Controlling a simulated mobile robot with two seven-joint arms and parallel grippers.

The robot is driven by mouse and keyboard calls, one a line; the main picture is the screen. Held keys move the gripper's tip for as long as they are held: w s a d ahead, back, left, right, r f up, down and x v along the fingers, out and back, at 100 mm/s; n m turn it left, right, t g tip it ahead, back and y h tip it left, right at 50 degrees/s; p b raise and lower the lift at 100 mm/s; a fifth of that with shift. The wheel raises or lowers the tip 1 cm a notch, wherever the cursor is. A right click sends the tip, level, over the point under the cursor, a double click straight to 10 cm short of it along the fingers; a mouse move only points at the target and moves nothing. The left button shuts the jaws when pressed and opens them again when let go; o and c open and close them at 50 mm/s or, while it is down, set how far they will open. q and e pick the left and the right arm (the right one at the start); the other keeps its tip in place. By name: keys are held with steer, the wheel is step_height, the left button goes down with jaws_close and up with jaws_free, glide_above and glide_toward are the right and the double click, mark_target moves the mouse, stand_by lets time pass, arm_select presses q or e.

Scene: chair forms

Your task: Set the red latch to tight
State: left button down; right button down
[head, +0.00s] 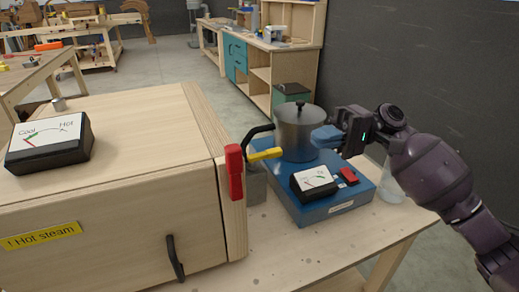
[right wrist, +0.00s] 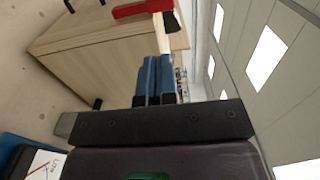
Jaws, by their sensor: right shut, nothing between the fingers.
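The red latch (head: 235,172) stands upright on the right edge of the front of a wooden steam box (head: 110,245). In the right wrist view the red latch (right wrist: 140,9) is at the top, beyond my fingertips, with a gap between. My right gripper (head: 326,136) is to the right of the latch, beside the metal pot and above the blue unit. Its blue fingers (right wrist: 155,78) are together and empty. I do not see my left gripper.
A yellow-handled valve on a black hose (head: 264,154) is just right of the latch. A metal pot (head: 299,132) stands on a blue unit (head: 325,208) with a gauge. A black handle (head: 174,258) is on the box front. The tabletop before the blue unit is clear.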

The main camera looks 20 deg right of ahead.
arm_select(q)
steer(key=shift+s, duration=0.15)
arm_select(e)
steer(key=shift+a, duration=0.1)
arm_select(q)
steer(key=shift+a+r+p, duration=0.1)
steer(key=shift+r+p, duration=0.15)
steer(key=shift+p, duration=0.3)
arm_select(e)
glide_toward(226, 157)
steer(key=a, duration=0.2)
steer(key=a+f, duration=0.1)
steer(key=a, duration=0.2)
arm_select(q)
steer(key=shift+r, duration=0.1)
